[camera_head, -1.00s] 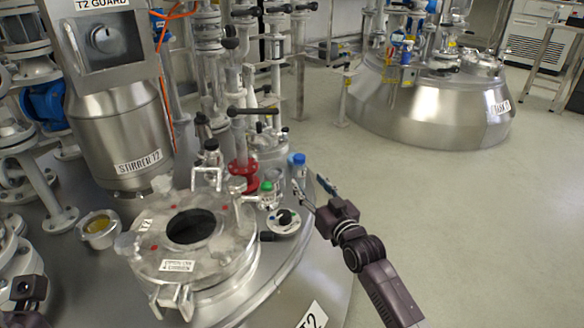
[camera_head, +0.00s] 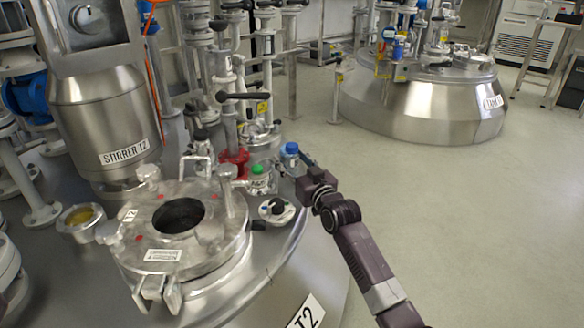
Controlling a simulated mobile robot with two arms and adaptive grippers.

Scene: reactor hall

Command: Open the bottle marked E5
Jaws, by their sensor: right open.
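A bottle with a blue cap (camera_head: 291,153) stands on the vessel top, right of the pipework. A bottle with a green cap (camera_head: 258,178) stands just left of it and nearer to me. I cannot read E5 on either bottle. My right gripper (camera_head: 299,166) comes in from the lower right and is open, with its fingers at the blue-capped bottle. The fingers are small and partly hidden, so I cannot tell whether they touch it. My left gripper does not show clearly in the head view.
The vessel's round open manhole (camera_head: 180,216) lies left of the bottles. A round dial (camera_head: 277,209) sits in front of them. A red valve part (camera_head: 234,160) and pipes stand close behind. The stirrer housing (camera_head: 105,125) is at the left. The floor at right is clear.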

